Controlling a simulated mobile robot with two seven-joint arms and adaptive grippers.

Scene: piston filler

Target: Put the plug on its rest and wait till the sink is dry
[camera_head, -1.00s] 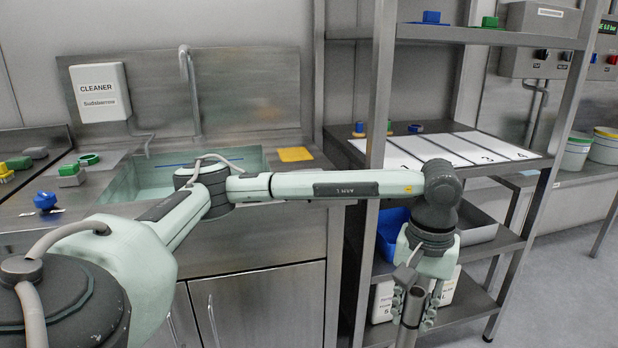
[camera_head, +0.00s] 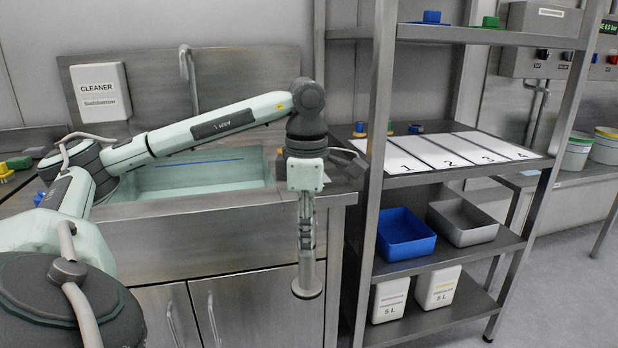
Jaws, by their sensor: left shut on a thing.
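The sink (camera_head: 190,196) on the left holds pale green liquid, with a blue line along its back wall. My left gripper (camera_head: 306,240) hangs pointing down in front of the sink's right front edge. It is shut on a grey metal tube with a round disc at its lower end, which looks like the plug (camera_head: 307,282). The plug hangs upright in front of the cabinet doors, apart from any surface. I cannot make out the plug's rest; my arm hides part of the worktop right of the sink. My right gripper is not in view.
A steel rack (camera_head: 376,120) stands right of the sink, with numbered white panels (camera_head: 440,152), a blue bin (camera_head: 404,236), a grey bin (camera_head: 462,222) and white containers (camera_head: 436,288). A cleaner box (camera_head: 98,92) and a tap (camera_head: 190,75) are behind the sink.

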